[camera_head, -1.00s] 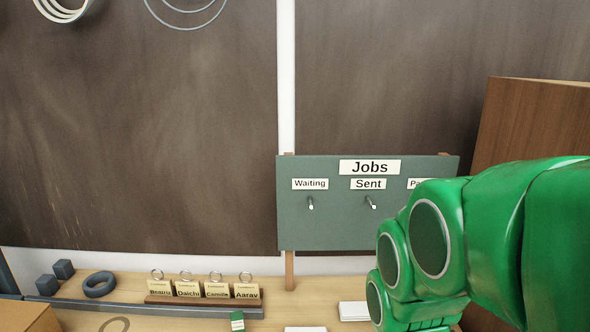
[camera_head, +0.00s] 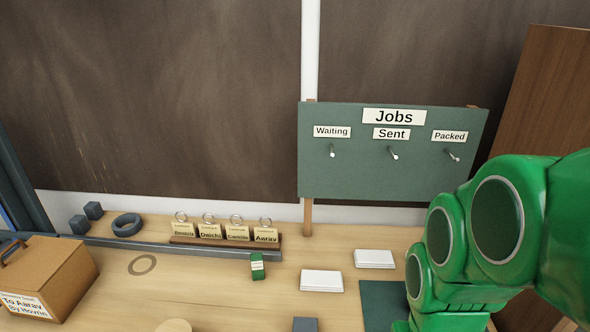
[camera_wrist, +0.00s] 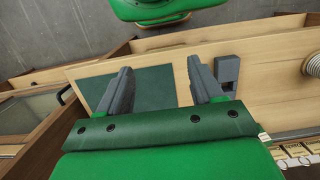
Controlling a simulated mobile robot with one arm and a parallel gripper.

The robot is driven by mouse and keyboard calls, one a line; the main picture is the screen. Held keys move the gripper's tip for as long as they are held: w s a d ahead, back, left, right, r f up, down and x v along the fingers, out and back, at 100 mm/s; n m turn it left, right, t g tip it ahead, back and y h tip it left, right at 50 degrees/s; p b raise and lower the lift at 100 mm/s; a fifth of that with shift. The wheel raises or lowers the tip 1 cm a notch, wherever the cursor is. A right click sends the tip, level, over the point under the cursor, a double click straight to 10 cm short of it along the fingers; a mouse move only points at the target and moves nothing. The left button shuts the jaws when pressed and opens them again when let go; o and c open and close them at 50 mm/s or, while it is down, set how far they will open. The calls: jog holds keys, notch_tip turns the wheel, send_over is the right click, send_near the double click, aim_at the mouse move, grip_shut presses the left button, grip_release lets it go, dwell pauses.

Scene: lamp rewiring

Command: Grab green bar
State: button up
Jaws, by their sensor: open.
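A small green bar with a pale band (camera_head: 257,266) stands on the wooden table, just in front of the right end of the name-tag rack in the head view. My gripper (camera_wrist: 160,68) is open and empty in the wrist view, its two grey fingers well apart above a dark green mat (camera_wrist: 150,90). The gripper itself is out of the head view, where only my green arm shows at the right. I cannot make out the bar clearly in the wrist view.
White card stacks (camera_head: 322,281) lie right of the bar. A rack with several name tags (camera_head: 225,238) stands behind it. A green Jobs board (camera_head: 390,175) with pegs rises at the back. A cardboard box (camera_head: 60,275) sits at left.

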jog(key=w+a, duration=0.4)
jog(key=w, duration=0.8)
jog(key=n+t, duration=0.2)
jog(key=n, duration=0.1)
send_over(257, 266)
jog(key=w, duration=0.1)
notch_tip(257, 266, down, 11)
jog(key=shift+r, duration=0.1)
jog(key=shift+w+a+f, duration=0.1)
jog(key=shift+a+f, duration=0.15)
jog(key=shift+f, duration=0.2)
jog(key=shift+d+f, duration=0.15)
jog(key=shift+f, duration=3.55)
jog(key=shift+w, duration=0.1)
jog(key=c, duration=1.1)
jog(key=shift+r, duration=0.1)
